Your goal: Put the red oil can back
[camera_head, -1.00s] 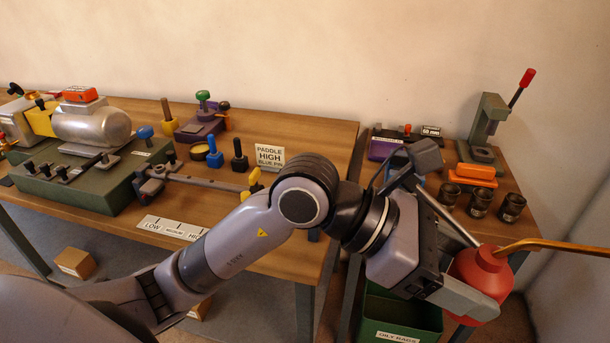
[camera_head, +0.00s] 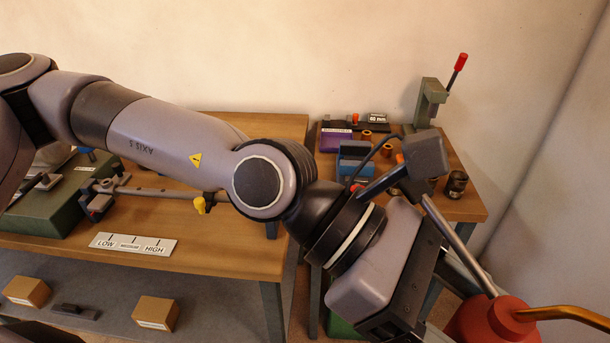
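The red oil can (camera_head: 490,322) is at the bottom right of the head view, with its lower part cut off by the frame edge. Its copper-coloured spout (camera_head: 565,313) points right. My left gripper (camera_head: 440,335) is at the can's left side and appears shut on it, with the fingertips mostly at or below the bottom edge. The can is held in the air in front of the small right-hand table (camera_head: 462,208). My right gripper is not in view.
The small table carries a green press with a red-tipped lever (camera_head: 432,100), dark cups (camera_head: 456,184), a blue block (camera_head: 353,157) and a purple box (camera_head: 335,139). My arm hides part of it. The long workbench (camera_head: 230,245) stands left, with a LOW-HIGH label (camera_head: 133,244).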

